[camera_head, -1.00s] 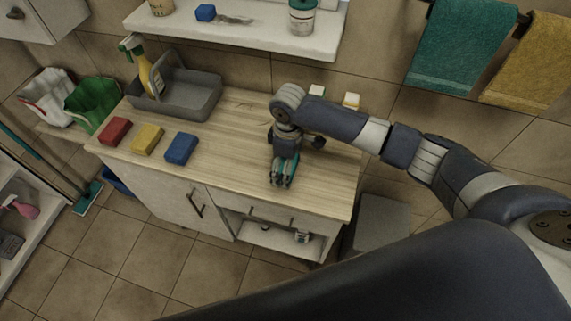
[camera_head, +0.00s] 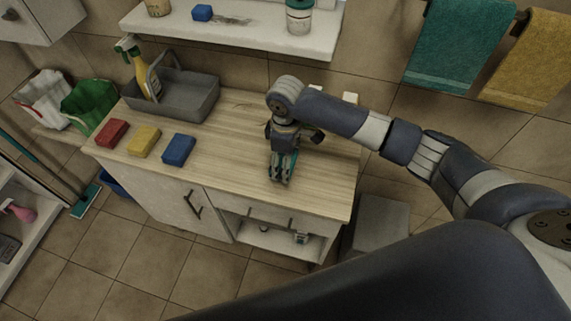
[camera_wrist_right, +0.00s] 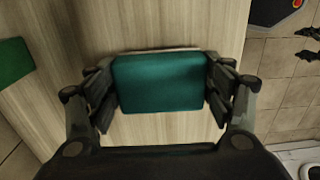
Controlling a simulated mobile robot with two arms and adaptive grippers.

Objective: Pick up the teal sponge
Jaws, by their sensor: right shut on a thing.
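The teal sponge (camera_wrist_right: 160,84) is between the two fingers of my right gripper in the right wrist view. The fingers press on its left and right sides, and its broad face is toward the camera. In the head view my right gripper (camera_head: 279,178) points down over the front right part of the wooden counter (camera_head: 235,160). It hides most of the sponge there. I cannot tell whether the sponge is clear of the counter. My left gripper is not in view.
Blue (camera_head: 178,150), yellow (camera_head: 145,141) and red (camera_head: 112,133) blocks lie in a row on the counter's left. Behind them is a grey caddy (camera_head: 188,100) with a spray bottle (camera_head: 146,78). A green flat thing (camera_wrist_right: 14,61) lies left in the wrist view.

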